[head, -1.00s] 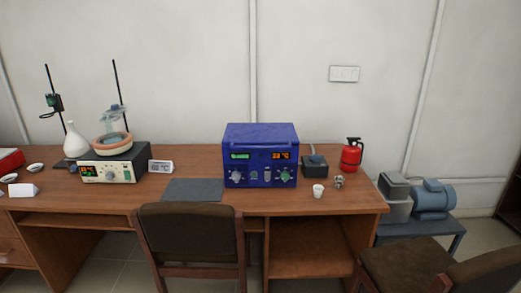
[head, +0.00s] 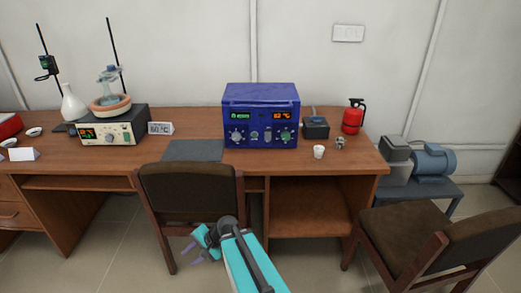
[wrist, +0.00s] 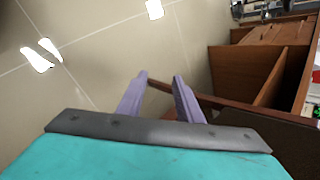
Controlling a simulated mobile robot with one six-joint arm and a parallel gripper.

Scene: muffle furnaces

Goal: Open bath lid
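The blue box-shaped bath (head: 261,115) stands on the desk, with a green and an orange display and several knobs on its front. Its flat blue lid (head: 261,92) is on top and looks shut. My gripper (head: 191,254) is low in front of the desk, beside the chair, well apart from the bath. In the wrist view my gripper (wrist: 160,76) shows two purple fingers spread apart with nothing between them, above the floor. The bath's body is not clearly visible in the wrist view.
A chair (head: 190,190) stands before the desk (head: 210,122); another (head: 420,240) is at right. A small dark device (head: 316,127), white cup (head: 319,152) and red extinguisher (head: 353,116) stand right of the bath. A hotplate (head: 112,128) with flask and a grey mat (head: 194,150) are left.

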